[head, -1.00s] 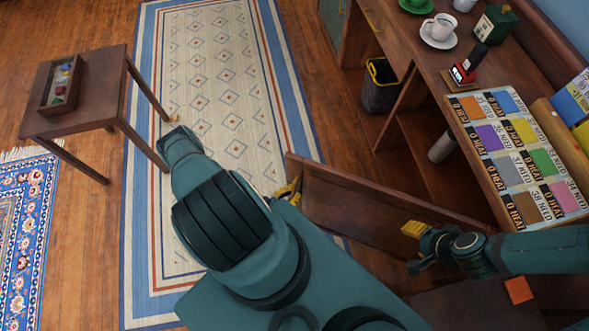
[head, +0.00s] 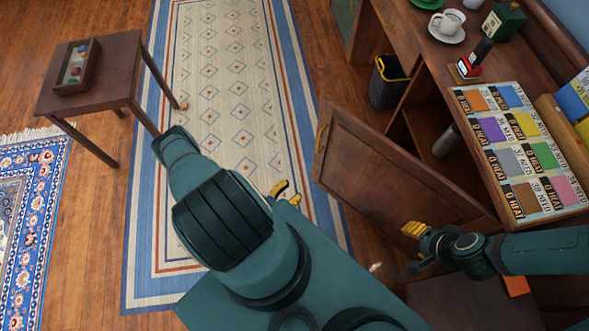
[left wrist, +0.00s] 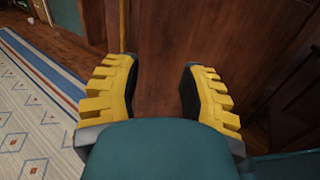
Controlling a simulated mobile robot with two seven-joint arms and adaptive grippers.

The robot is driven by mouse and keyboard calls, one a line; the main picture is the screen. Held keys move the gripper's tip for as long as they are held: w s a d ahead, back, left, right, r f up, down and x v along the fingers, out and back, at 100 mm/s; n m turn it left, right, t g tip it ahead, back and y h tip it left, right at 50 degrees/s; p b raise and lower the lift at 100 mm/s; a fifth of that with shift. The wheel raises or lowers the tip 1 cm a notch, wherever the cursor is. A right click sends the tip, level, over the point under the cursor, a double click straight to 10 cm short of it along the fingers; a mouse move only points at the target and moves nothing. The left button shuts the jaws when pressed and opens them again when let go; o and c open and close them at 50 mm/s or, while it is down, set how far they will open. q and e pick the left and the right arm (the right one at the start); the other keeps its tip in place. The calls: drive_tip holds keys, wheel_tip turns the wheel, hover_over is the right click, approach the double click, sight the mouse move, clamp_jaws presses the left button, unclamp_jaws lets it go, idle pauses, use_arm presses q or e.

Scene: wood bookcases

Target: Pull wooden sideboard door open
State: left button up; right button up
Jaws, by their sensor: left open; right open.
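The wooden sideboard door (head: 385,175) stands partly open in the head view, with its free end to the left. A yellow handle (head: 322,137) is at that end. My left gripper (head: 286,192) is left of and below the handle, apart from it and empty; my arm hides part of it. In the left wrist view my left gripper (left wrist: 158,80) is open, with the brown door panel (left wrist: 170,45) beyond its fingers. My right gripper (head: 416,240) is by the door's right part, open; I cannot tell whether it touches the door.
The sideboard top (head: 425,60) holds a cup, a green box and a colored card board (head: 520,150). A black bin (head: 388,85) stands beneath it. A small table (head: 115,60) stands at the left. The patterned rug (head: 225,75) is open floor.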

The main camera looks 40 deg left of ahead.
use_arm(q)
drive_tip(key=s, duration=1)
drive_tip(key=shift+a, duration=0.4)
